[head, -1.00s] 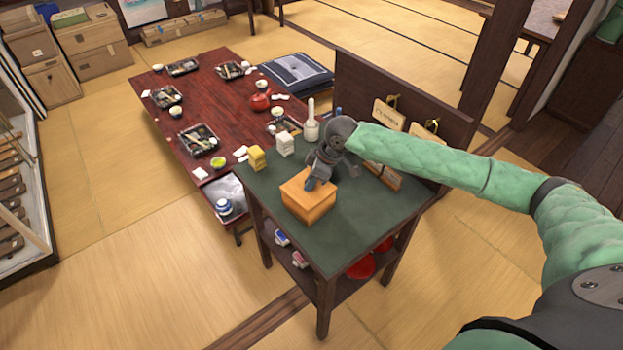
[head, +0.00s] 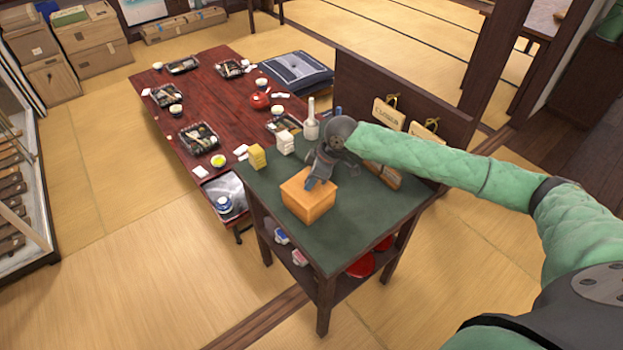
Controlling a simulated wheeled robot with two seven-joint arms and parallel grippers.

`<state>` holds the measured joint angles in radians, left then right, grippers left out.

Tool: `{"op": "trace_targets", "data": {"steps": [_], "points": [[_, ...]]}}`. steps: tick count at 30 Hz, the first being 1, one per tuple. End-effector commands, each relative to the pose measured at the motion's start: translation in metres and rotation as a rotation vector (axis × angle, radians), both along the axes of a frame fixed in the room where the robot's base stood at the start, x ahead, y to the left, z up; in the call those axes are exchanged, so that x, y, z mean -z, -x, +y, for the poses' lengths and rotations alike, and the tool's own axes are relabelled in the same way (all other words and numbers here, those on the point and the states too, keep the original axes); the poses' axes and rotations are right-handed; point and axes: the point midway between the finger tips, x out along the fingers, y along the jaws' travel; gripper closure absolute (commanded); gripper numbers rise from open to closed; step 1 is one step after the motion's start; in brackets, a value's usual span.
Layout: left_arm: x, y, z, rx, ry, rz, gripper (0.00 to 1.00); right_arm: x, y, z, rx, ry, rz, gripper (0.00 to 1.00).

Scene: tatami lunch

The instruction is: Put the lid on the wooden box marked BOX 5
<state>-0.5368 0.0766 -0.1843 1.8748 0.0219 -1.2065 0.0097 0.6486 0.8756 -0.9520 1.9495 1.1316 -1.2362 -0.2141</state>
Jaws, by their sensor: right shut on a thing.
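The light wooden box (head: 308,209) stands on the green top of the small dark table. Its BOX 5 mark cannot be read from here. A flat wooden lid (head: 295,188) shows at the top of the box; it looks level, but I cannot tell whether it is fully seated. My right gripper (head: 315,184) reaches down from the right and is shut on the lid at its back right part. The fingers hide part of the lid. My left gripper is not in view.
Yellow (head: 257,156) and white (head: 285,142) block stacks and a pale bottle-shaped item (head: 311,122) stand behind the box. A dark wooden panel (head: 400,100) with hanging tags borders the back right. The green top (head: 345,240) is clear in front.

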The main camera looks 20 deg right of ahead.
Motion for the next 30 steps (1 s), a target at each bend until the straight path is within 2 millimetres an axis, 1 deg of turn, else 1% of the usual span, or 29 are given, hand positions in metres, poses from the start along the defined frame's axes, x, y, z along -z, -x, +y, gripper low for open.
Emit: {"op": "trace_targets", "data": {"steps": [17,29,30], "points": [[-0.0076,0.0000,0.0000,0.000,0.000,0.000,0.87,0.0011,-0.0001,0.0003,0.000,-0.001,0.000,1.00],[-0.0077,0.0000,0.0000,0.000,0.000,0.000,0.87,0.0019,-0.0001,0.0001,0.000,0.000,0.000,1.00],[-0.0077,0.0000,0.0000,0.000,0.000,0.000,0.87,0.0019,-0.0001,0.0001,0.000,0.000,0.000,0.78]]}}
